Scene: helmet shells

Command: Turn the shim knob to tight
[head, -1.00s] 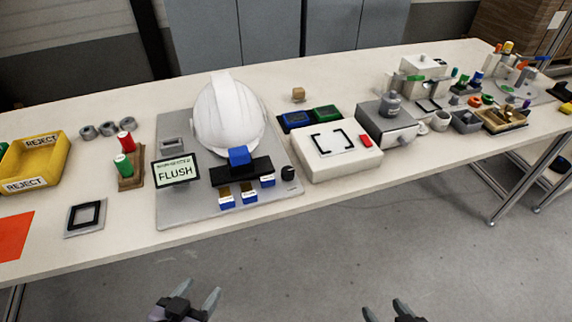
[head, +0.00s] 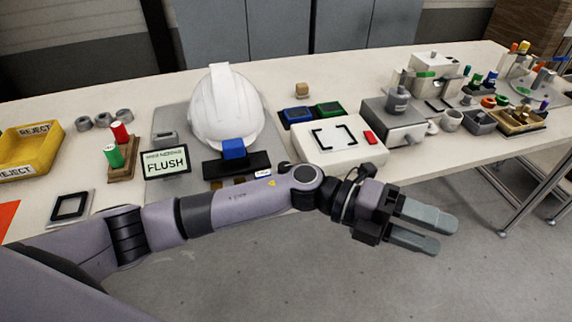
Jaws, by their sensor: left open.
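The white helmet shell (head: 227,105) stands on the grey fixture plate (head: 176,122), with a blue block (head: 233,149) on a black bar at its front. A small black knob (head: 284,167) is at the plate's right side. Only its top shows above my left forearm, and its setting cannot be read. My left gripper (head: 447,235) is open and empty, fingers pointing right, in front of the table edge and well right of the knob. My right gripper is out of view.
A white box with a red button (head: 369,137) stands right of the plate. Green and red cylinders (head: 115,156) stand to the left. Open floor lies in front of the table.

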